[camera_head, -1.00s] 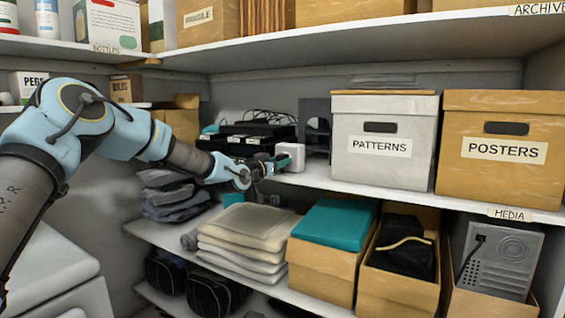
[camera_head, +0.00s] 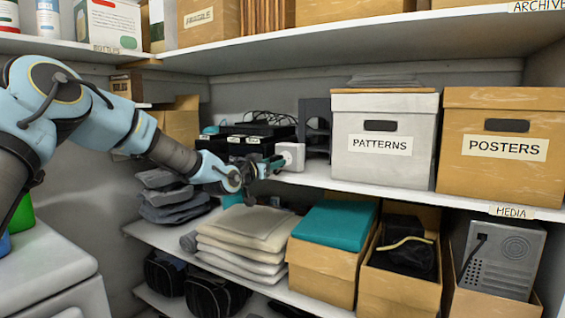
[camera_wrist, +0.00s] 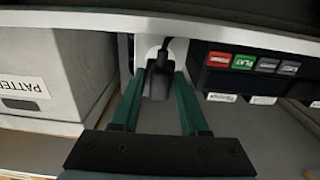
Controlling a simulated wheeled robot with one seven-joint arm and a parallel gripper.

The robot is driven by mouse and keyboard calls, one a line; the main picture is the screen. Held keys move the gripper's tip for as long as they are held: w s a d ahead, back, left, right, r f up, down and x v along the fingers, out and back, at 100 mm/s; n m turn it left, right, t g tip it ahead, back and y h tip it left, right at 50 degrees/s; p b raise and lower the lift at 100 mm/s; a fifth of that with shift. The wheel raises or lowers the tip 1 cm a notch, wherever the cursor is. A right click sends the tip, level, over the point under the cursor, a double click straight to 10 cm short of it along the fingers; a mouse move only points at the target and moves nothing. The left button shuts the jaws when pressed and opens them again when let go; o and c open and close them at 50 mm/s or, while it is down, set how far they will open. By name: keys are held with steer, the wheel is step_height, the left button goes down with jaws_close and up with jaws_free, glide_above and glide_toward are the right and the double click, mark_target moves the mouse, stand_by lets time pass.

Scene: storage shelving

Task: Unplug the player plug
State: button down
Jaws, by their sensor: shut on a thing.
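The player (camera_head: 258,130) is a black box on the middle shelf; in the wrist view its front (camera_wrist: 240,62) has red, green and grey buttons. A white socket block (camera_head: 292,154) stands at the shelf edge right of the player. My gripper (camera_head: 275,165) is at the block's left front. In the wrist view its green fingers (camera_wrist: 158,90) are on either side of a black plug (camera_wrist: 158,80), shut on it. The plug's cord (camera_wrist: 166,45) runs upward past the white block (camera_wrist: 148,46). I cannot tell whether the prongs are still in the socket.
The white PATTERNS box (camera_head: 380,155) and brown POSTERS box (camera_head: 503,160) stand right of the socket. Folded cloths (camera_head: 240,240) and open cartons (camera_head: 325,265) fill the shelf below. The upper shelf (camera_head: 300,48) overhangs the arm. A white surface (camera_head: 45,270) is at the lower left.

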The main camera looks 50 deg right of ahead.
mark_target(320, 171)
steer(key=shift+v, duration=0.8)
steer(key=shift+s+b, duration=0.1)
steer(key=shift+b, duration=0.2)
steer(key=s+d+b, duration=0.2)
steer(key=s+b, duration=0.2)
steer(key=s, duration=0.5)
steer(key=shift+d, duration=0.2)
stand_by(0.7)
steer(key=shift+x, duration=4)
steer(key=shift+p+x, duration=1.65)
steer(key=shift+x, duration=2.1)
steer(key=shift+d, duration=0.2)
steer(key=shift+f+b, duration=0.75)
steer(key=shift+f, duration=0.15)
